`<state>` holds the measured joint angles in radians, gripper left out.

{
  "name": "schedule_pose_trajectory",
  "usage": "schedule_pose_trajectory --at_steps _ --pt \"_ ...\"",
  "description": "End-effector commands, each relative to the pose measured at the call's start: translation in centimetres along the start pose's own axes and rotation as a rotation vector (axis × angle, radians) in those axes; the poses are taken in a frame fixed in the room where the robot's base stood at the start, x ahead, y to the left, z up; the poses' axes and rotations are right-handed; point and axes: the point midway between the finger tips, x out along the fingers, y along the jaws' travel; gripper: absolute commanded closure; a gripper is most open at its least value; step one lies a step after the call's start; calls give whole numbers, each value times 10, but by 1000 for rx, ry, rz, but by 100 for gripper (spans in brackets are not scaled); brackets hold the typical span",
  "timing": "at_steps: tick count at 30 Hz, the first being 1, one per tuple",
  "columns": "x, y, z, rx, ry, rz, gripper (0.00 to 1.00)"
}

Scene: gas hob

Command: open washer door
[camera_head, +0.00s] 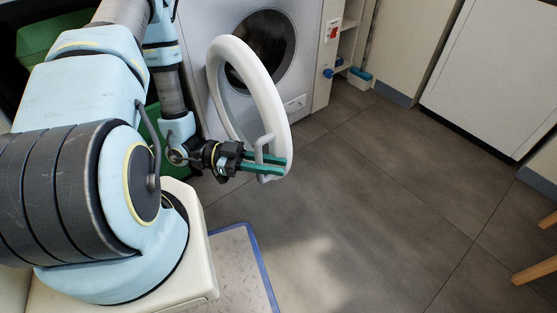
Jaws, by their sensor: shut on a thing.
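The washer (293,88) is a white front-loader at the top centre, with a dark round drum opening (262,52). Its door (262,92) is a thick white ring, swung out from the washer's front and standing at an angle to it. A light handle (265,143) sits low on the ring. My gripper (277,164), with black body and green fingers, is at the lower part of the ring, shut on the door handle. The exact contact between fingers and handle is small and partly hidden.
Grey tiled floor (360,190) is clear to the right of the door. A blue-edged mat (240,268) lies in front. A narrow shelf (345,50) stands beside the washer, with a white cabinet (495,75) at right. Wooden legs (535,270) show at the right edge.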

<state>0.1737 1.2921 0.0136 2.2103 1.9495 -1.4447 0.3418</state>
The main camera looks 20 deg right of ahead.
Motion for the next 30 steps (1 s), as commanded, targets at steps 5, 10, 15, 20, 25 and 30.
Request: schedule_pose_trajectory --at_steps 5,10,15,20,25,30 --pt "2 4 1 -7 1 10 100" --pt "3 4 1 -8 1 11 68" --pt "2 3 1 -5 1 7 65" --pt "-4 2 0 -3 0 5 65" --pt "-31 1 0 -2 -2 2 65" --pt "-65 2 0 -3 -1 4 65"
